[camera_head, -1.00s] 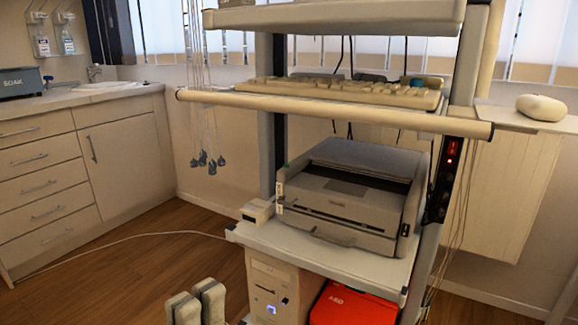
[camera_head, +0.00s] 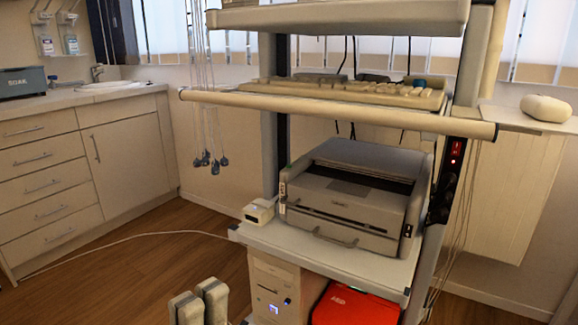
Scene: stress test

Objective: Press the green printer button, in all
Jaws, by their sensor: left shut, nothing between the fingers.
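The grey printer (camera_head: 350,197) sits on the trolley's middle shelf, its front facing left and toward me. A tiny green spot (camera_head: 289,167) shows at its upper left front corner, above small white markings; it is too small to tell clearly as the button. My left gripper (camera_head: 199,295) is at the bottom edge, its two pale fingertips pointing up, shut and empty. In the picture it is below and left of the printer, well apart from it. My right gripper is not in view.
The trolley's shelf (camera_head: 330,258) carries a small white device (camera_head: 260,211) left of the printer. A long pale bar (camera_head: 340,112) crosses above it. A computer tower (camera_head: 272,290) and red case (camera_head: 355,306) are below. Wooden floor (camera_head: 130,270) is open at left.

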